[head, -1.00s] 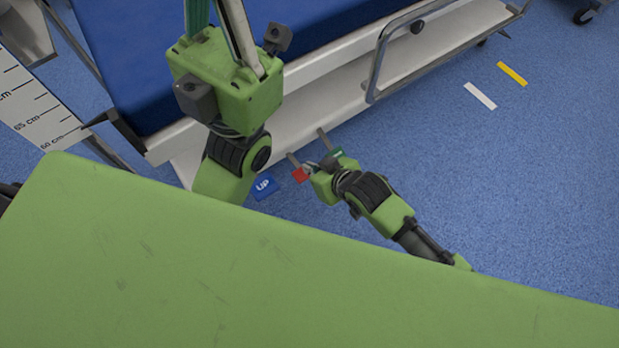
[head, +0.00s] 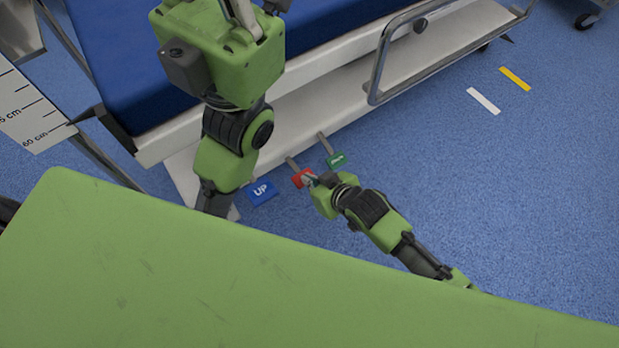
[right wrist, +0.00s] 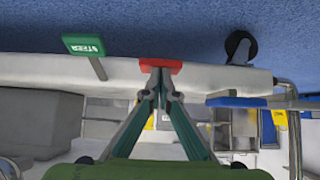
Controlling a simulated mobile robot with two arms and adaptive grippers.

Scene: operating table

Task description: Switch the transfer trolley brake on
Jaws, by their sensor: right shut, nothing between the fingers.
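The trolley (head: 345,103) has a row of pedals on short stems along its low edge. A red pedal (head: 297,178) is in the middle, between a blue pedal marked UP (head: 261,192) and a green pedal (head: 337,161). My right gripper (head: 309,180) is shut and empty, with its tips at the red pedal and hiding part of it. In the right wrist view the closed tips (right wrist: 162,76) overlap the red pedal (right wrist: 160,64); I cannot tell if they press it. The green pedal (right wrist: 84,45) is to the left there. My left gripper's fingertips are cut off at the top of the head view.
My left arm crosses the trolley's left part. A metal side rail (head: 379,72) is at the trolley's right. A caster wheel (right wrist: 241,47) shows in the right wrist view. The blue floor (head: 470,180) right of the pedals is clear.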

